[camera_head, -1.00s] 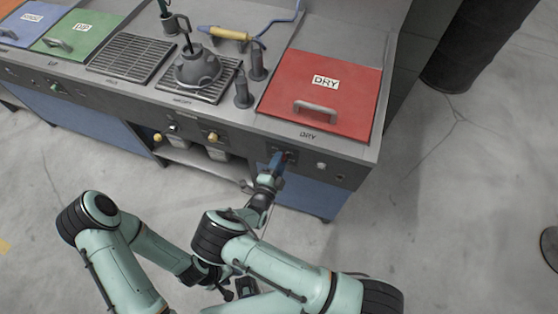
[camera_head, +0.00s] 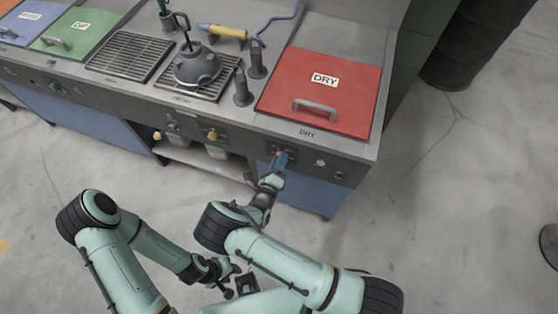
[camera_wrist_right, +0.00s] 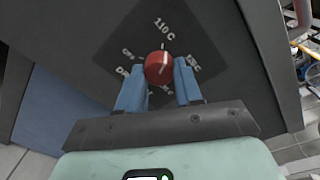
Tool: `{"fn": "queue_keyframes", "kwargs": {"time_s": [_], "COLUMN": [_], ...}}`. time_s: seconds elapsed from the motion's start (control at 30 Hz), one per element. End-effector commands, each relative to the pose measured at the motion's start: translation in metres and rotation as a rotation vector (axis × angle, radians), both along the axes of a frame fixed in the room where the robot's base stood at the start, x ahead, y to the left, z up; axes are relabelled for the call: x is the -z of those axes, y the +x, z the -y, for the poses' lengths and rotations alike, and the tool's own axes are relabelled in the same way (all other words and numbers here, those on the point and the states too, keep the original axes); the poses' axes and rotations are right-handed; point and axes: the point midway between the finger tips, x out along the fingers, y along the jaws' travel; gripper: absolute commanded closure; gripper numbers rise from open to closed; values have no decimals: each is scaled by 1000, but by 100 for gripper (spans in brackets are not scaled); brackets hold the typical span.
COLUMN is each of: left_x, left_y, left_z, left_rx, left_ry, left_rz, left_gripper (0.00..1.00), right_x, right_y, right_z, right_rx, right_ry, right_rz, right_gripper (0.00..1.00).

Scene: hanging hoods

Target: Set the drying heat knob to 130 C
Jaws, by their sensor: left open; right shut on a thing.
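The red drying heat knob (camera_wrist_right: 158,67) sits on a dark dial plate (camera_wrist_right: 120,45) on the front of the dry station. My right gripper (camera_wrist_right: 160,80) is shut on the knob, with a blue finger on each side. A pale line on the knob runs roughly up and down in the right wrist view. The label "110 C" (camera_wrist_right: 165,28) reads clearly above it; other labels are small or partly hidden by the fingers. In the head view the right gripper (camera_head: 280,158) is at the panel below the red DRY lid (camera_head: 340,90). My left gripper (camera_head: 240,284) is low in the head view, away from the counter.
A round white button (camera_head: 320,162) and a dark one (camera_head: 338,175) are right of the knob. A grey kettle-like vessel (camera_head: 197,66) stands on a grate.

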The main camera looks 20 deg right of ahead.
Motion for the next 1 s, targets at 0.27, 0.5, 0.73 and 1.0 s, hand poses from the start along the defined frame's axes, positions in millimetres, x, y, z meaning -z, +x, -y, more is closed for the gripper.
{"fn": "queue_keyframes", "kwargs": {"time_s": [0.27,0.5,0.73,1.0], "left_x": [8,15,24,35], "left_y": [-4,-8,-12,-16], "left_z": [0,0,0,0], "left_rx": [0,0,0,0], "left_ry": [0,0,0,0], "left_rz": [-4,-9,-13,-19], "left_gripper": [57,57,57,57], "right_x": [2,3,4,4], "right_y": [-1,-1,-1,0], "right_z": [-1,-1,-1,-2], "right_rx": [0,0,0,0], "right_ry": [219,407,589,802], "right_rz": [145,272,395,538], "right_gripper": [96,96,96,96]}}
